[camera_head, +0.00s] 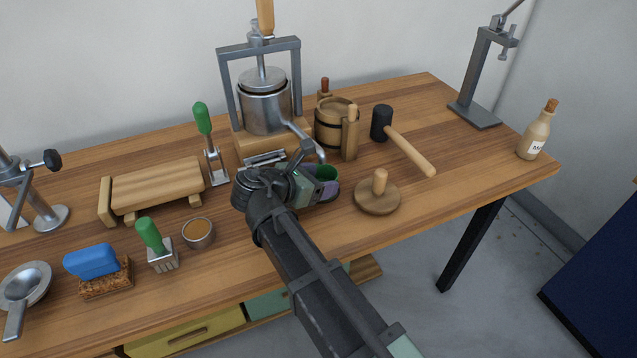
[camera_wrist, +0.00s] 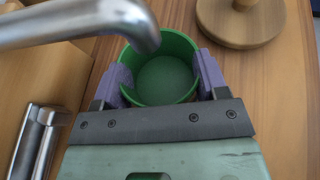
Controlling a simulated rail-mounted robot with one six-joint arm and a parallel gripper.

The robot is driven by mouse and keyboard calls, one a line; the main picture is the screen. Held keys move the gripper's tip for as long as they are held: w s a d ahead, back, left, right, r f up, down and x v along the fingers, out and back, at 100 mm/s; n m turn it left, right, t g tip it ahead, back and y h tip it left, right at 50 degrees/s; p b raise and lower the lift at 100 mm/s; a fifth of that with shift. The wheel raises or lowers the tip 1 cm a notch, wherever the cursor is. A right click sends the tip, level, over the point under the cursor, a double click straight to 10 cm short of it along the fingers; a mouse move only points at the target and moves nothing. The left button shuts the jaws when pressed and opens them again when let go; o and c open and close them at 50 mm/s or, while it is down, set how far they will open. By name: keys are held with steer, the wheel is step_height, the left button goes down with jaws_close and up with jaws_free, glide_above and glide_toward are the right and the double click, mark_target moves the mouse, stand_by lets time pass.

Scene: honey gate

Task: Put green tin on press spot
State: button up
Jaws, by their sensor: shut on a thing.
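The green tin (camera_wrist: 165,72) is an open, empty round cup. My gripper (camera_wrist: 162,85) has its purple fingers shut on it from both sides. In the head view the tin (camera_head: 326,172) shows partly behind my gripper (camera_head: 322,188), just right of the press base. The press (camera_head: 265,107) is a metal cylinder in a grey frame on a wooden base (camera_head: 246,146). Its spout (camera_head: 305,137) points down to the right; in the wrist view the spout's end (camera_wrist: 140,28) overlaps the tin's far left rim. I cannot tell whether the tin touches the table. No marked spot shows.
A round wooden lid (camera_head: 377,196) with a knob lies right of my gripper. A wooden barrel (camera_head: 332,122), a wooden post (camera_head: 350,135) and a black mallet (camera_head: 402,140) stand behind. A small bowl (camera_head: 198,233) is left.

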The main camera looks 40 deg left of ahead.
steer(key=o, duration=0.9)
steer(key=shift+s+r, duration=0.3)
steer(key=shift+r, duration=0.05)
steer(key=p+v, duration=0.4)
steer(key=v, duration=0.7)
steer(key=shift+s+a+p, duration=0.1)
steer(key=shift+s+p, duration=0.1)
steer(key=shift+p, duration=0.1)
